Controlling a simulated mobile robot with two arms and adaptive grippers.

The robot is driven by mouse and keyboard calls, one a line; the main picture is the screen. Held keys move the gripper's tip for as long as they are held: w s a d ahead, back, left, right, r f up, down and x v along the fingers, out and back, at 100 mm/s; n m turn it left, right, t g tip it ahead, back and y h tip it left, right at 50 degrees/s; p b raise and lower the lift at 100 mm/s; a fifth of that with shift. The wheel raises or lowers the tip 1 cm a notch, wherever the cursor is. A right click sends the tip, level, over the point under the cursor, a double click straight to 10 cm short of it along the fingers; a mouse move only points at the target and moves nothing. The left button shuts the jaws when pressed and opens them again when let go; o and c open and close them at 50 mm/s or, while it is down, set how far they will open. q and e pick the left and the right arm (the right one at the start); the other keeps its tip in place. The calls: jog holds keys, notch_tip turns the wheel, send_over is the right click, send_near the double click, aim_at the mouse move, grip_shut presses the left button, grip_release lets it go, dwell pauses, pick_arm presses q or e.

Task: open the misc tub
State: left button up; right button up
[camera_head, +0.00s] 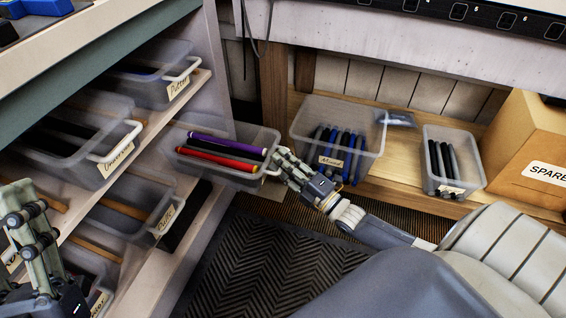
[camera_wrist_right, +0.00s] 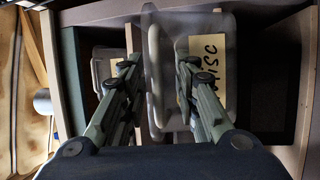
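The misc tub (camera_head: 212,173) is a clear bin pulled well out of the shelf unit in the head view, with red, purple and dark grips inside. Its label (camera_wrist_right: 207,62) reads "Misc" in the right wrist view. Its pale handle (camera_wrist_right: 154,85) lies between the fingers of my right gripper (camera_wrist_right: 157,68). Those fingers are apart, with a gap visible beside the handle. In the head view the right gripper (camera_head: 283,163) is at the tub's front end and hides most of the handle. My left gripper (camera_head: 30,205) is at the lower left, away from this tub; its finger opening is unclear.
Other labelled tubs, such as the Putter tub (camera_head: 140,85), sit in the shelf unit on the left. A tub of blue grips (camera_head: 372,165), a smaller tub (camera_head: 430,140) and a cardboard spare box (camera_head: 530,140) stand on the low wooden shelf. A dark mat (camera_head: 265,265) covers the floor.

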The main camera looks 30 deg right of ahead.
jog(key=v, duration=1.2)
dwell(0.6)
